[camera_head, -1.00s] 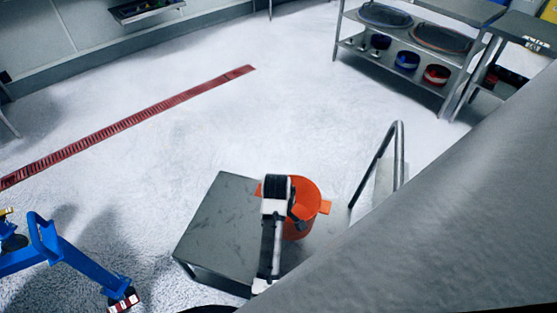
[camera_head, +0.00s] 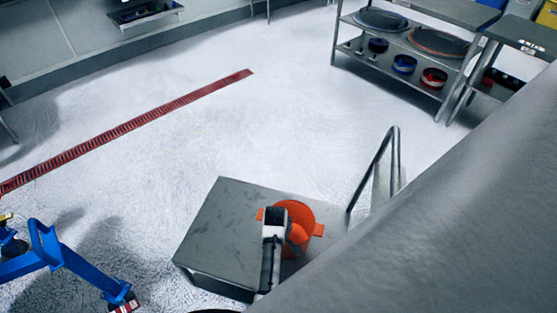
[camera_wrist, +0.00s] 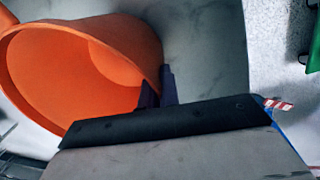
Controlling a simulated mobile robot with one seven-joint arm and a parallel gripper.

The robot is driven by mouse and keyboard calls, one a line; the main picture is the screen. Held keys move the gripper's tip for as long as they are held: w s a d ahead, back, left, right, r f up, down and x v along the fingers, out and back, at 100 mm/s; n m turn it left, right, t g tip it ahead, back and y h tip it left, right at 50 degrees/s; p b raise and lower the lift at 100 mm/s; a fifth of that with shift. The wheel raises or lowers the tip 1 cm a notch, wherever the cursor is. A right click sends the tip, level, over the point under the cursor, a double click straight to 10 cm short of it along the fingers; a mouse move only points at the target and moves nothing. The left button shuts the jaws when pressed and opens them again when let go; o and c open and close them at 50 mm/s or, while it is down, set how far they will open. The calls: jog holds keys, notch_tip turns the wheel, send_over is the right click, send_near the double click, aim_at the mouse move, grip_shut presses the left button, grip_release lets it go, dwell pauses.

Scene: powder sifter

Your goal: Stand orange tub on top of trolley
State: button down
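In the head view my gripper (camera_head: 284,224) covers the tub's near left side.
The trolley's metal handle (camera_head: 378,165) rises at its right end. A blue frame (camera_head: 60,255) stands on the floor at the lower left. A steel shelf unit (camera_head: 410,75) with bowls is at the upper right. The floor between is clear.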

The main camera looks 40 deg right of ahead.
jog(key=c, duration=1.6)
grip_release()
jog(key=shift+c, duration=0.2)
